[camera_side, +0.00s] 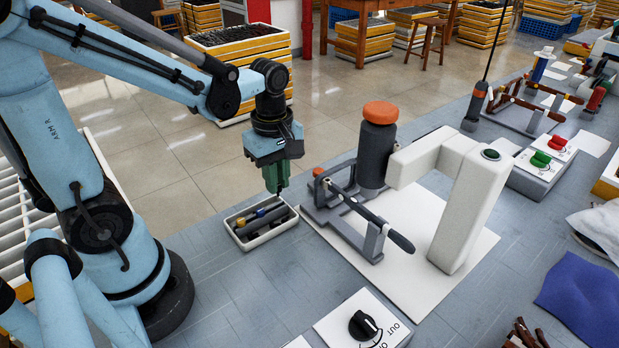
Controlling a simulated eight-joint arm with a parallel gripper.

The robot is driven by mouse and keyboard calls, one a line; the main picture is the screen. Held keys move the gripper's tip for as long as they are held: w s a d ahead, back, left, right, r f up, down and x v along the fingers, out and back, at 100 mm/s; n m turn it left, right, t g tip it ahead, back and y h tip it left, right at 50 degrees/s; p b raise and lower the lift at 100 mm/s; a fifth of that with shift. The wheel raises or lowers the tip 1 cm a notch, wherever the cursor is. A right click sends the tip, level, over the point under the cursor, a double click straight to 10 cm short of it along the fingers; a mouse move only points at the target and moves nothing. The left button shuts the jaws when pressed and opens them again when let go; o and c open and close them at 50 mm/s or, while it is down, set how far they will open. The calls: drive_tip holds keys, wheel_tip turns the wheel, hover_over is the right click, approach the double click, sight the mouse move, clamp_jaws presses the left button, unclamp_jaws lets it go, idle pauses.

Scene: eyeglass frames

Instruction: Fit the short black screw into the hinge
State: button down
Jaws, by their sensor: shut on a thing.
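My gripper (276,190) points straight down over a small white tray (268,240). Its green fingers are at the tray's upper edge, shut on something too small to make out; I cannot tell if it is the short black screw. The tray holds several dark pieces and a yellow-tipped one (240,222). I cannot make out the hinge or the eyeglass frame at this size.
A white angular arm-shaped stand (462,200) rises right of the fixture on a white sheet (425,285). A control box with a black knob (362,325) sits at the front. Boxes with green and red buttons (541,160) and a blue cloth (585,298) lie to the right.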

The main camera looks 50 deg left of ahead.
drive_tip(key=shift+r, duration=0.15)
wheel_tip(320, 180, up, 17)
drive_tip(key=n, duration=0.9)
hover_over(327, 186)
wheel_tip(327, 186, down, 4)
drive_tip(key=shift+w+a+f, duration=0.3)
drive_tip(key=shift+w+a, duration=0.05)
drive_tip(key=shift+f, duration=0.1)
drive_tip(key=shift+f, duration=3.3)
drive_tip(key=shift+f, duration=0.8)
